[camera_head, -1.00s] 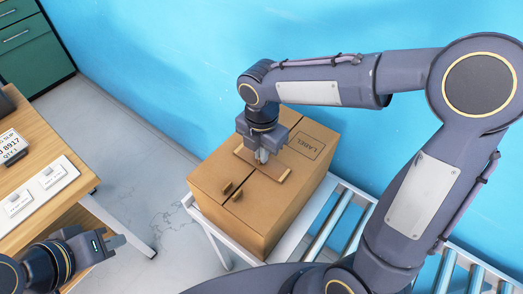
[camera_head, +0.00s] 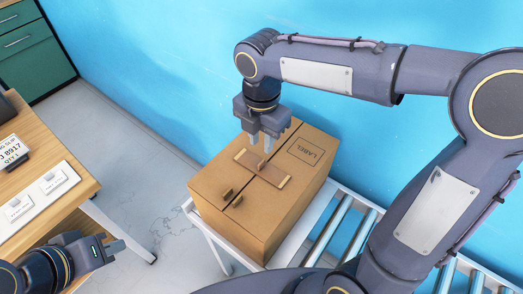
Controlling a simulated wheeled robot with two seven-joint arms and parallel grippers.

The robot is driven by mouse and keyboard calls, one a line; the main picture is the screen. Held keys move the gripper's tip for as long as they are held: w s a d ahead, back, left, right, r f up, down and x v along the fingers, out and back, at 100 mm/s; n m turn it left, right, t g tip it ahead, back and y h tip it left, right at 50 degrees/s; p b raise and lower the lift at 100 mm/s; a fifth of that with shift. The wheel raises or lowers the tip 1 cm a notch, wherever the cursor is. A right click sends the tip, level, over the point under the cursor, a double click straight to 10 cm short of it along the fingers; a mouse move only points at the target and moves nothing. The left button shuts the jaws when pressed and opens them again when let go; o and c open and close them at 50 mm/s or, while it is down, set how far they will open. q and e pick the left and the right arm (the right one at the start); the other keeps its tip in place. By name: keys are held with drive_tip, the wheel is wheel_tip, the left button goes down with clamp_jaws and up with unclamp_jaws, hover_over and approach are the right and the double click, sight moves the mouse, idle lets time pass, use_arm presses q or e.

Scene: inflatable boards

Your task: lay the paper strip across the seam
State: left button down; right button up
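A brown paper strip (camera_head: 272,175) with paler ends lies on top of a closed cardboard box (camera_head: 227,213). It lies across the seam (camera_head: 236,198) between the box's two flaps. A small upright tab shows near the strip's middle. My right gripper (camera_head: 261,147) is just above the strip, fingers pointing down and apart, with nothing seen held between them. It hides part of the far seam. My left gripper (camera_head: 117,248) is low at the left, away from the box; its finger gap is not clear.
The box has a printed label (camera_head: 306,150) and two small brown tabs at its near edge. It stands on a white-framed roller conveyor (camera_head: 327,236). A wooden table (camera_head: 72,196) with a slip display (camera_head: 13,152) and white cards (camera_head: 58,179) is at left. Bare floor lies between.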

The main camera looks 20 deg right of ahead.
wheel_tip(320, 180, up, 5)
drive_tip(key=s+d+f+m+t+y, duration=0.1)
drive_tip(key=s+d+m+t+y, duration=0.1)
drive_tip(key=s+d+m, duration=0.8)
drive_tip(key=s+f+m+t+y, duration=0.1)
drive_tip(key=s+f+m+t, duration=0.2)
drive_tip(key=m, duration=1.4)
drive_tip(key=s+f, duration=0.2)
drive_tip(key=s, duration=0.1)
drive_tip(key=shift+s+a+f+t+y, duration=0.15)
drive_tip(key=shift+a+f+t+y, duration=0.15)
drive_tip(key=shift+a+y, duration=0.1)
